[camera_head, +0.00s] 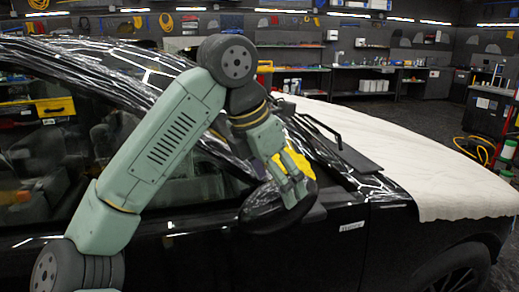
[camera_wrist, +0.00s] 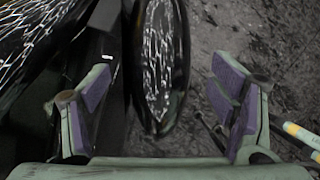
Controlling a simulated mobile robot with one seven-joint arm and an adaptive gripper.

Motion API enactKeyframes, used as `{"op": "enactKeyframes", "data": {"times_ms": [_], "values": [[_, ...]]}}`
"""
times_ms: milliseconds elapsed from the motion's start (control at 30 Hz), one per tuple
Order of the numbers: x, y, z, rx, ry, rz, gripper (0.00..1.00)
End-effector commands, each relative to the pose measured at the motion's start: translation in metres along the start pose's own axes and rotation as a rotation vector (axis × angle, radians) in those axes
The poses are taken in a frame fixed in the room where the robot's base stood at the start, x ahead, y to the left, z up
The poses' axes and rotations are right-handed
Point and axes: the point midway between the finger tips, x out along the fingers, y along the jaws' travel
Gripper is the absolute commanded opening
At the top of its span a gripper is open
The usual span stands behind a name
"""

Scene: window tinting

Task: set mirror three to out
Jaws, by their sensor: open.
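A black side mirror (camera_head: 280,212) with a glossy housing is on the near door of the black car (camera_head: 340,245). My gripper (camera_head: 297,190) is at the mirror, in front of part of its housing in the head view. In the wrist view the mirror (camera_wrist: 160,62) is a long, narrow shape, lying roughly lengthwise along the car's side. My open gripper (camera_wrist: 163,112) has one purple-padded finger on each side of the mirror's line, with gaps visible on both sides. I see no contact. The mirror's joint to the door is not clear. No number is readable on it.
A pale cover (camera_head: 420,165) lies over the car's hood. A small white label (camera_head: 351,227) is on the car's side right of the mirror. In the wrist view, dark floor (camera_wrist: 230,30) shows right of the mirror. Workbenches (camera_head: 370,92) line the back wall.

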Motion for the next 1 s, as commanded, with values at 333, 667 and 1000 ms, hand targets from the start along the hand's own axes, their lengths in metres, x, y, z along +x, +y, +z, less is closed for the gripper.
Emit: {"op": "enactKeyframes", "data": {"times_ms": [333, 667, 1000], "values": [[-0.062, 0.000, 0.000, -0.004, 0.000, 0.004, 0.78], [-0.052, -0.044, 0.026, 0.114, -0.284, -0.158, 0.78], [-0.076, -0.104, 0.040, 0.222, -0.678, -0.380, 0.78]]}}
